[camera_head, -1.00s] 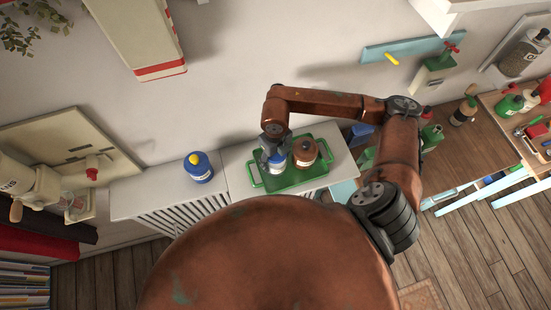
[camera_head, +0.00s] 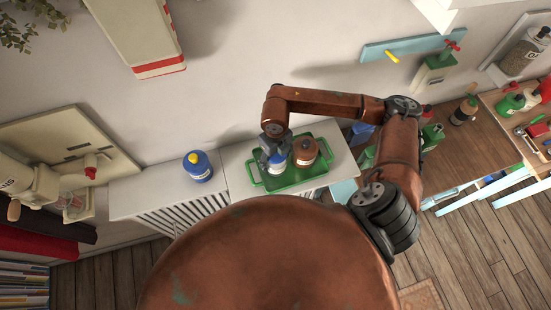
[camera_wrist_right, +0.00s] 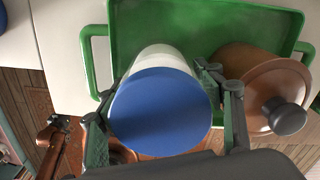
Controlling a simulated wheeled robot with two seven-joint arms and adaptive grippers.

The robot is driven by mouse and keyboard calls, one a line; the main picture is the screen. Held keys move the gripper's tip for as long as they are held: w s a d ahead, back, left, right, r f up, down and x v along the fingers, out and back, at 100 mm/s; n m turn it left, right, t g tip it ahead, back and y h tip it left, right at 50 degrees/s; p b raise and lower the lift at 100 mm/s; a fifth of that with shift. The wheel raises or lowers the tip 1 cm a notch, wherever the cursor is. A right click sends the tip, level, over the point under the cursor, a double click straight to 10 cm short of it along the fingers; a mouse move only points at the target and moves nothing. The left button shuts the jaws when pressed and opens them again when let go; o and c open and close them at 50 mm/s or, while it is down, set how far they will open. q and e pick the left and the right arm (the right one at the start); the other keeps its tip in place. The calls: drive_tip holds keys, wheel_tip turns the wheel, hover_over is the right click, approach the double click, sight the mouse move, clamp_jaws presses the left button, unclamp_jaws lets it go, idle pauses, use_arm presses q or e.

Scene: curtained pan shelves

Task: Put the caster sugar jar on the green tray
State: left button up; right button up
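A white jar with a wide blue lid (camera_wrist_right: 160,112) stands on the green tray (camera_wrist_right: 205,22), at the tray's left part in the head view (camera_head: 278,163); its label cannot be read. My right gripper (camera_wrist_right: 165,85) is around this jar from above, one finger on each side. The fingers look spread, with narrow gaps beside the lid. The tray also shows in the head view (camera_head: 314,179) on the white shelf top. A brown jar with a dark knob (camera_wrist_right: 275,97) stands on it, right of the white jar. My left gripper is out of view.
A blue jar with a yellow top (camera_head: 199,168) stands on the white shelf top (camera_head: 145,199), left of the tray. The wall rises behind. A wooden table (camera_head: 515,125) with bottles and tools is at the far right.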

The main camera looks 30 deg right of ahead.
drive_tip(key=o, duration=0.3)
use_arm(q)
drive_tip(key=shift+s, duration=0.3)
use_arm(e)
drive_tip(key=shift+r, duration=0.1)
wheel_tip(320, 180, up, 12)
drive_tip(key=shift+f, duration=0.1)
drive_tip(key=shift+c, duration=0.4)
clamp_jaws()
idle(0.9)
idle(1.0)
